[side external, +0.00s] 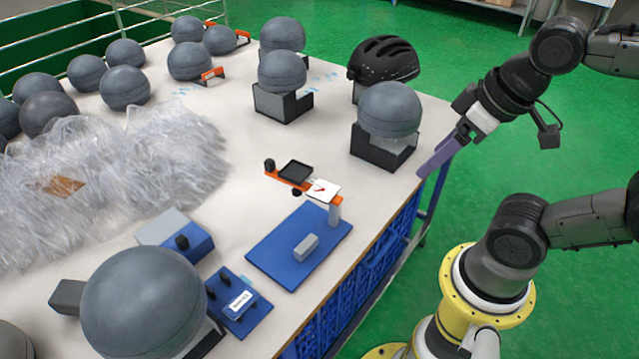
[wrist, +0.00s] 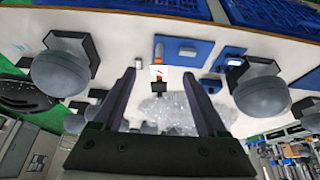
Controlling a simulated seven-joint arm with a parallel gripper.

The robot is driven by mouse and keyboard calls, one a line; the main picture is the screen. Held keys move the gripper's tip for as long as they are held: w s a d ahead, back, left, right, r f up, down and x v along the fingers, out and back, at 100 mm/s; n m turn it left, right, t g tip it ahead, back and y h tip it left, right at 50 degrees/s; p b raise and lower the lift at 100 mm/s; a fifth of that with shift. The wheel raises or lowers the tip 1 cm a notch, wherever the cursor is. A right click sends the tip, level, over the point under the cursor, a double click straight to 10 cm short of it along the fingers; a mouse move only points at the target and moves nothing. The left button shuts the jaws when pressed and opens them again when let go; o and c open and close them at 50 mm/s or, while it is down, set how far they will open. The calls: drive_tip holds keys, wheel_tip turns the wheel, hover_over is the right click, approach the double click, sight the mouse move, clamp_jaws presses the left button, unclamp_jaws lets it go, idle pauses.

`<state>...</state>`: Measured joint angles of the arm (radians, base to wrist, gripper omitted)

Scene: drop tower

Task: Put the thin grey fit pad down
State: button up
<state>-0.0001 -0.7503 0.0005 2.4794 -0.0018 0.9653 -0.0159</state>
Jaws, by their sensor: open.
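My gripper (side external: 437,160) is beyond the right edge of the table in the side view, its long fingers pointing down and left. In the wrist view the fingers (wrist: 161,78) are spread wide with nothing held between them. A small light grey block (side external: 306,246) lies on a flat blue mat (side external: 275,245); it also shows in the wrist view (wrist: 187,52). I cannot tell whether this block is the fit pad; no other thin grey pad is clearly identifiable. My gripper is well apart from the block.
An orange stand (side external: 290,181) with a black tray is behind the mat. Grey domes on dark holders (side external: 384,150) and a black helmet (side external: 384,60) stand near the right edge. Crumpled clear plastic (side external: 120,185) covers the left. Blue crates (side external: 370,260) are below the tabletop.

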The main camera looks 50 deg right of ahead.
drive_tip(key=w+d+r+g, duration=0.2)
drive_tip(key=w+r+g, duration=0.1)
drive_tip(key=w+r, duration=1)
drive_tip(key=g, duration=0.3)
hover_over(313, 182)
drive_tip(key=s+a, duration=0.2)
drive_tip(key=a, duration=0.2)
wheel_tip(313, 182, down, 7)
drive_tip(key=w+d+f+g, duration=0.15)
drive_tip(key=w+f, duration=0.25)
drive_tip(key=f, duration=0.4)
drive_tip(key=w+d+f+g, duration=0.15)
drive_tip(key=w+f, duration=0.25)
drive_tip(key=f, duration=0.4)
drive_tip(key=shift+g, duration=0.3)
drive_tip(key=x, duration=1.2)
drive_tip(key=w+d+x, duration=0.1)
drive_tip(key=x, duration=0.6)
drive_tip(key=shift+f, duration=0.2)
clamp_jaws()
